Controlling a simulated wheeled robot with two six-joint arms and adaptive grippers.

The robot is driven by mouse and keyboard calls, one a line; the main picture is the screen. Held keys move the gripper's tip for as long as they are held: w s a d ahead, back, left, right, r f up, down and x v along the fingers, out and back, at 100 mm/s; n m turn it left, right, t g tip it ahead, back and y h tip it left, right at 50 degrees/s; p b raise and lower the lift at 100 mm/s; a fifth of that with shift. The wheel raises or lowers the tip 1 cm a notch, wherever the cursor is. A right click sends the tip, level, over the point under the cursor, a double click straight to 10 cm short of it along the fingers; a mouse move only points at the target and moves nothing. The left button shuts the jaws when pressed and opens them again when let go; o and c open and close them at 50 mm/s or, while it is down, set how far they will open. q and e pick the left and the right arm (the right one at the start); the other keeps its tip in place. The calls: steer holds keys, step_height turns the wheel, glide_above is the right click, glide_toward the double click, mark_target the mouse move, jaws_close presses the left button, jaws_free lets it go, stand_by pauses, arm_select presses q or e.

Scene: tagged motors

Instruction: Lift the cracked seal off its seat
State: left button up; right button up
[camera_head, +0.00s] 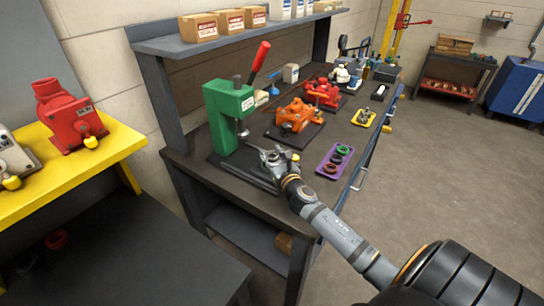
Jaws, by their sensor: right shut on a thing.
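My right gripper (268,155) reaches in from the lower right over the dark plate (226,167) in front of the green press (225,112). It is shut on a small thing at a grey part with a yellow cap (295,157). The fingers hide most of that thing, taken to be the cracked seal; no crack can be made out. I cannot tell whether it is still in contact with its seat. My left gripper is not in view.
A purple tray (322,166) with green, black and brown rings lies right of the gripper. An orange unit (295,115) and a red unit (322,92) stand behind on the bench. A red motor (68,115) stands on the yellow table at left. Open floor lies right.

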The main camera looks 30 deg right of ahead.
mark_target(272, 154)
step_height(272, 154, up, 10)
steer(key=p, duration=0.2)
steer(key=shift+p, duration=0.35)
step_height(272, 154, up, 3)
steer(key=p, duration=0.3)
steer(key=shift+p, duration=0.35)
